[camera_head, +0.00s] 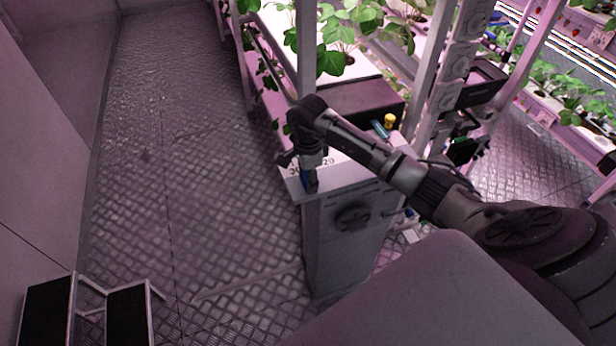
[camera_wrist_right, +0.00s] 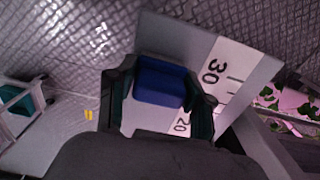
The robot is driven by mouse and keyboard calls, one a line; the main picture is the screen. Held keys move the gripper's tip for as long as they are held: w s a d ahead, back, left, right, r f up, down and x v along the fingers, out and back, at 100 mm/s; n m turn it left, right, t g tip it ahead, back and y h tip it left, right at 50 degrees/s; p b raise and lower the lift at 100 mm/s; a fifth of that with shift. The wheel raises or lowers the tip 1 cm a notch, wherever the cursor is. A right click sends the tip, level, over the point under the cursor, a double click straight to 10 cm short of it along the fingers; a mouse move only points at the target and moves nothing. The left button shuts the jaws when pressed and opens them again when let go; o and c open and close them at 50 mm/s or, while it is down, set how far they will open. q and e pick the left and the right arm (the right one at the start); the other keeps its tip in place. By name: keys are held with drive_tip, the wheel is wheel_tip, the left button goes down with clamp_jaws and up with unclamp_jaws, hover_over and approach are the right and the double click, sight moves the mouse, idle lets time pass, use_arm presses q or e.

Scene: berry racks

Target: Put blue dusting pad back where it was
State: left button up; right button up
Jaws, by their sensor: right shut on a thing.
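The blue dusting pad (camera_wrist_right: 160,82) is between the fingers of my right gripper (camera_wrist_right: 158,92) in the right wrist view. The gripper is shut on it. In the head view my right gripper (camera_head: 308,183) points down over the left corner of the grey cabinet top (camera_head: 346,178), and a small blue part of the pad (camera_head: 306,181) shows there. The cabinet top with a white number strip (camera_wrist_right: 232,66) lies behind the pad in the wrist view. I cannot tell whether the pad touches the top. My left gripper is not in view.
A teal item (camera_head: 379,129) and a yellow item (camera_head: 389,121) stand farther back on the cabinet. Plant racks (camera_head: 345,65) and white posts rise behind it. The metal floor (camera_head: 200,150) to the left is clear, with a black-topped step (camera_head: 128,315) at the lower left.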

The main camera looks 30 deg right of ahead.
drive_tip(key=o, duration=1)
drive_tip(key=shift+r, duration=0.3)
wheel_tip(320, 180, up, 11)
drive_tip(key=b, duration=0.4)
drive_tip(key=shift+f, duration=0.2)
drive_tip(key=shift+r, duration=0.5)
